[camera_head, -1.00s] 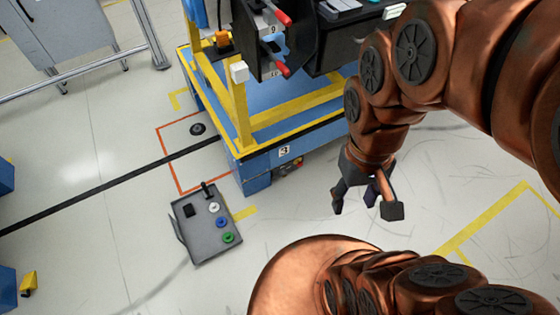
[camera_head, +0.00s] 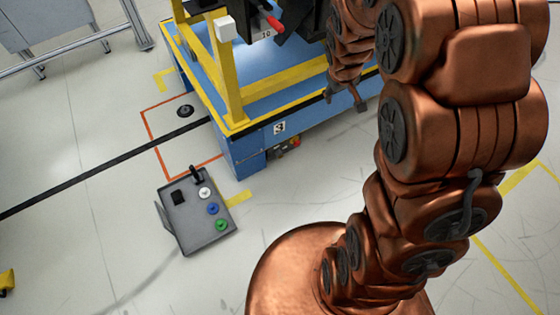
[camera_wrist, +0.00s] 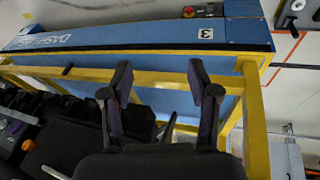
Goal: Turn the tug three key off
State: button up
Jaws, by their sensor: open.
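The tug marked 3 is a blue base (camera_head: 245,150) with a yellow frame on top, at upper centre in the head view. Its end panel (camera_head: 284,148) carries a red button and small fittings low on the blue side; I cannot make out the key. The panel also shows at the top of the wrist view (camera_wrist: 203,10), beyond the fingertips. My gripper (camera_head: 345,98) is open and empty, above or beside the tug's long side in the head view. In the wrist view my gripper (camera_wrist: 160,80) has its two dark fingers spread in front of the yellow rail.
A grey box (camera_head: 190,230) with a black lever and coloured buttons is on the floor left of the tug. A dark dashboard assembly (camera_wrist: 75,130) sits at lower left in the wrist view. Open floor lies in front of the tug.

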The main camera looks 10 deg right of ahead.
jog(key=w+d+f+n+t+y+b, duration=0.15)
jog(key=w+f+b, duration=0.4)
jog(key=f, duration=0.65)
jog(key=w+f+n+t+b, duration=0.15)
jog(key=w+f+b, duration=0.25)
jog(key=w+f, duration=0.5)
jog(key=w+d+f+n+t+y+b, duration=0.1)
jog(key=w+f+t+b, duration=0.25)
jog(key=f, duration=1.05)
jog(key=n+t+y+b, duration=0.1)
jog(key=t+y+b, duration=0.15)
jog(key=b, duration=0.55)
send_near(279, 155)
jog(key=w+d+r, duration=0.6)
jog(key=d+r, duration=0.1)
jog(key=r, duration=0.1)
jog(key=s+a+f+m+t+y+b, duration=0.1)
jog(key=s+a+f+t+b, duration=0.1)
jog(key=a+f+b, duration=0.3)
jog(key=s+a+f+t+y+b, duration=0.1)
jog(key=s+a+f+t+b, duration=0.15)
jog(key=f, duration=0.45)
jog(key=shift+d+b+x, duration=0.2)
jog(key=shift+b+x, duration=0.5)
jog(key=shift+x, duration=1)
jog(key=shift+d+b+x, duration=0.2)
jog(key=shift+b+x, duration=0.5)
jog(key=shift+x, duration=0.95)
jog(key=shift+w+f, duration=0.1)
jog(key=shift+c, duration=0.4)
